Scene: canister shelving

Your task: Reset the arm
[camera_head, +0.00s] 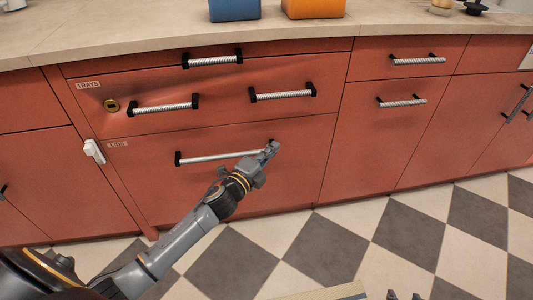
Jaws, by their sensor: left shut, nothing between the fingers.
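My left arm reaches in from the lower left, and my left gripper (271,146) is in front of the lower red drawer. Its fingers are shut with nothing between them. It overlaps the right end of that drawer's long metal handle (207,158) in the picture; I cannot tell whether it touches. Two dark tips at the bottom edge look like my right gripper (404,296), mostly cut off, and whether it is open or shut is unclear.
Red cabinets with metal handles (283,94) run under a beige counter (120,28). A blue container (234,9) and an orange container (313,8) stand on it. A white latch-like piece (94,151) is on the left cabinet front. The checkered floor (330,245) is clear at the right.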

